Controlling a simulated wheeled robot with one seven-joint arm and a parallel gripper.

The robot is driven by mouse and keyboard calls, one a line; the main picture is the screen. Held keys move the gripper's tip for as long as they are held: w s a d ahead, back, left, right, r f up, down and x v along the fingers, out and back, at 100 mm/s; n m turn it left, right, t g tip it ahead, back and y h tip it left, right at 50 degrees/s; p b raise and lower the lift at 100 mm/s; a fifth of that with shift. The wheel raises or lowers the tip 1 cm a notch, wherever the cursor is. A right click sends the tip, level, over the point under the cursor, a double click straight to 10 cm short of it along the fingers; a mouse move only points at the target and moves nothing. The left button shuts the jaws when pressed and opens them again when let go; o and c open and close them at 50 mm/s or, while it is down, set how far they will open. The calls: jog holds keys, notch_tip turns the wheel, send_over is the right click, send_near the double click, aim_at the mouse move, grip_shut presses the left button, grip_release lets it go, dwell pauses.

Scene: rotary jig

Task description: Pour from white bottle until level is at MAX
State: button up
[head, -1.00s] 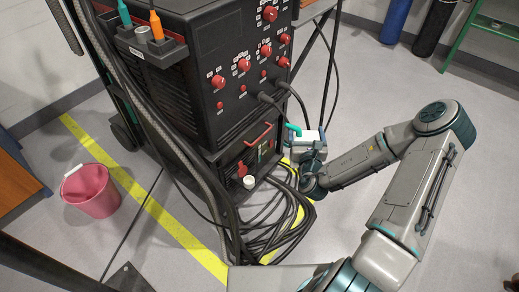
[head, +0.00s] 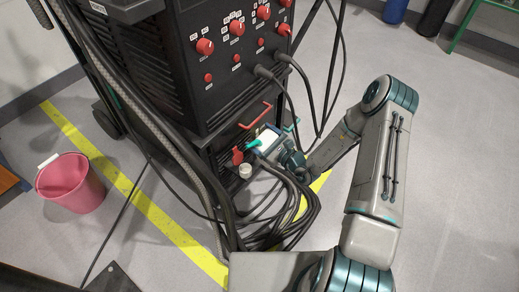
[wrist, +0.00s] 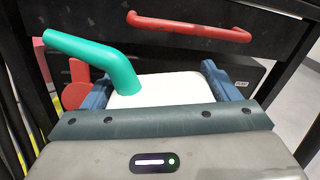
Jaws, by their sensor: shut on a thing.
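My gripper (wrist: 160,88) is shut on the white bottle (wrist: 168,85), with a blue jaw on each side of it. The bottle has a bent teal spout (wrist: 95,60) that points left in the wrist view. In the head view the bottle (head: 266,142) is held in front of the lower part of the black machine (head: 200,90). Its spout lies close to a red cap (head: 238,156) and a white filler neck (head: 245,171). I cannot tell whether the spout is over the neck. No liquid stream, level or MAX mark can be made out.
A red handle (wrist: 190,27) runs across the machine just above the bottle. Black cables (head: 285,215) lie coiled on the floor below. A pink bucket (head: 70,184) stands at the left.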

jog(key=f, duration=0.2)
jog(key=f+n+b, duration=0.1)
jog(key=shift+w+a+f+g+y, duration=0.2)
jog(key=shift+a+g+y, duration=0.1)
jog(key=shift+g, duration=0.1)
jog(key=shift+s+d+r, duration=0.1)
jog(key=shift+r, duration=0.05)
jog(key=shift+w+d+f+n+b, duration=0.15)
jog(key=shift+f+n+b, duration=0.35)
jog(key=shift+n, duration=0.75)
jog(key=shift+w+d+f+n+b, duration=0.15)
jog(key=shift+f+n+b, duration=0.35)
jog(key=shift+n, duration=0.75)
